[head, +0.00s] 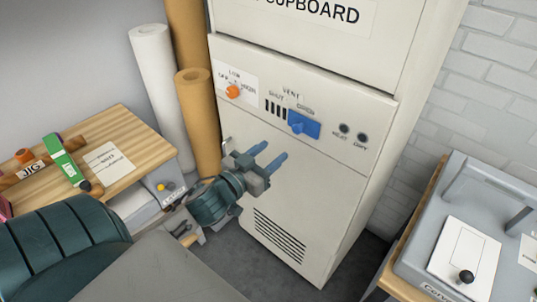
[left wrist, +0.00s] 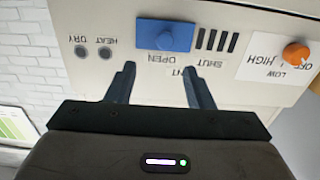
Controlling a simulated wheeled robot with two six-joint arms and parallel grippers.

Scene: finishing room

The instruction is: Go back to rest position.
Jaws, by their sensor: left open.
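My left gripper (head: 269,156) is open and empty in front of the pale cupboard's (head: 325,170) control panel, below the blue vent slider (head: 303,124). In the left wrist view, which sees the panel upside down, the two fingers (left wrist: 158,68) point at the panel with a gap between them, and the blue slider (left wrist: 164,34) lies beyond the tips. The slider sits at the OPEN end, with dark slots showing on the SHUT side. An orange knob (head: 232,91) is on the OFF/LOW/HIGH plate; its setting is unclear. My right gripper is not in view.
A wooden bench (head: 128,144) with a green tool (head: 62,152) stands at the left, close to my left arm. White (head: 158,85) and brown (head: 197,115) rolls stand beside the cupboard. A grey worktop (head: 415,245) is at the right. Some floor (head: 262,258) is clear.

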